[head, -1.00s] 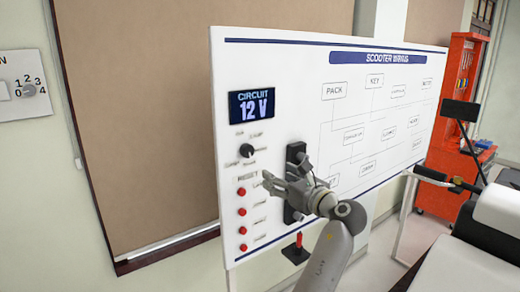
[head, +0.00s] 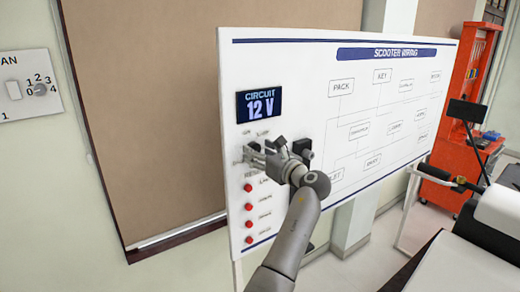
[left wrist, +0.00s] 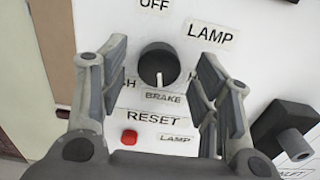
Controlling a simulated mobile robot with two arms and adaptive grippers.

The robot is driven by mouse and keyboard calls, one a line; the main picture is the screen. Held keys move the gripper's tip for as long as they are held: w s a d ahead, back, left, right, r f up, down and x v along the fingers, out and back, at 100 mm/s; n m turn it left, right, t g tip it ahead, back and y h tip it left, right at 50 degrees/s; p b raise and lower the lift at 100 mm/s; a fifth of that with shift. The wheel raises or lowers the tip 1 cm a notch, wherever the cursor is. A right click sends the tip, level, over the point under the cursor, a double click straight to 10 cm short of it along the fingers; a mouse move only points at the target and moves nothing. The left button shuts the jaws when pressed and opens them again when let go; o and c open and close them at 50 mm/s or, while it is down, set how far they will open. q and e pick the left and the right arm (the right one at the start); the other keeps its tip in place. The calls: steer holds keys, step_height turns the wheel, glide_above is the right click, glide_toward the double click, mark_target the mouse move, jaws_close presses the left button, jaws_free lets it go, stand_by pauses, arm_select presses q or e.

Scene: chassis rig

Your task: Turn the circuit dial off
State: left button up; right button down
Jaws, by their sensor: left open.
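The circuit dial (left wrist: 158,63) is a round black knob on the white panel. In the left wrist view its pale pointer line points down, towards the BRAKE label; OFF is above it and LAMP at upper right. The side labels are partly covered by my fingers. My left gripper (head: 252,152) is open in front of the dial, one finger on either side of it in the wrist view; I cannot tell whether they touch it. In the head view the gripper mostly hides the dial. The circuit display (head: 262,104) above reads 12 V. My right gripper is not in view.
Several red reset buttons (head: 248,188) run down the panel below the dial. A black block with a protruding grey-black handle (left wrist: 285,130) is right of the dial. A fan switch plate (head: 28,86) is on the wall at left. A red cabinet (head: 466,80) stands at right.

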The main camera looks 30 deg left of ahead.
arm_select(q)
steer(key=shift+c, duration=0.5)
steer(key=c, duration=0.9)
steer(key=shift+c, duration=0.2)
